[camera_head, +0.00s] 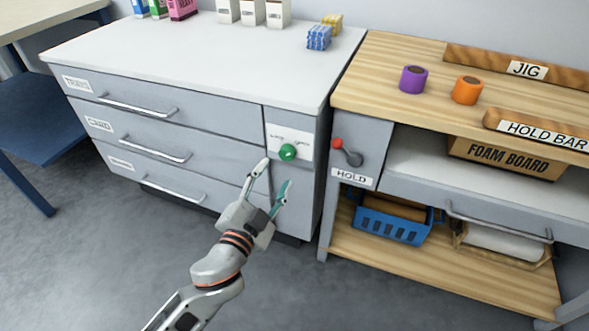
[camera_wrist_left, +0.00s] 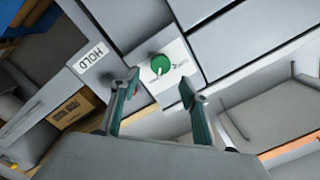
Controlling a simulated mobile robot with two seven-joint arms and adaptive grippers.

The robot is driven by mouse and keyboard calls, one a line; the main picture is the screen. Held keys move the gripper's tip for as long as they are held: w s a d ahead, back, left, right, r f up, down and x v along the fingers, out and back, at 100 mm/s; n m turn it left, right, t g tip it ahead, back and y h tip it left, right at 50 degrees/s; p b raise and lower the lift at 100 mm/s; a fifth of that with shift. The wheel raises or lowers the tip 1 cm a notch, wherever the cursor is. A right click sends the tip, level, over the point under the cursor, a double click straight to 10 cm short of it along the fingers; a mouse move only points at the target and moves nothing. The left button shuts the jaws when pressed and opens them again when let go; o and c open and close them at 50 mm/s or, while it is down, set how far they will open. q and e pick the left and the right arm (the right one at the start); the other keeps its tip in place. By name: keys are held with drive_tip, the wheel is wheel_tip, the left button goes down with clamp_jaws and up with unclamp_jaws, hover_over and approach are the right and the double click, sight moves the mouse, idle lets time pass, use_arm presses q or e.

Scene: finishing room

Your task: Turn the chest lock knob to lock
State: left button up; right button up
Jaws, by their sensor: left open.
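The chest (camera_head: 190,107) is grey with a white top and several handled drawers. Its green round lock knob (camera_head: 288,152) sits on a white labelled plate at the right of the top drawer. The knob also shows in the left wrist view (camera_wrist_left: 160,64), with a pale pointer mark on its lower edge; the plate lettering is too small to read. My left gripper (camera_head: 273,178) is open and empty, just below the knob and apart from it. In the left wrist view the knob appears beyond and between the two fingertips (camera_wrist_left: 160,82). My right gripper is not in view.
A wooden-topped bench (camera_head: 400,50) stands right of the chest, with a red-tipped HOLD lever (camera_head: 345,150) close to the knob. A blue basket (camera_head: 390,222) sits below. The floor in front is clear.

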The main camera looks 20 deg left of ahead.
sight(286, 156)
use_arm(q)
drive_tip(key=shift+w+b, duration=0.45)
drive_tip(key=shift+w, duration=3.5)
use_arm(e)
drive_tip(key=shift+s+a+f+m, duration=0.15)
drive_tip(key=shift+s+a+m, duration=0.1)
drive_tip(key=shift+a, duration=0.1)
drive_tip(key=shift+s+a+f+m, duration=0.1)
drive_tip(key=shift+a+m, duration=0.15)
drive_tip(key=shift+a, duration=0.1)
use_arm(q)
drive_tip(key=c, duration=1.1)
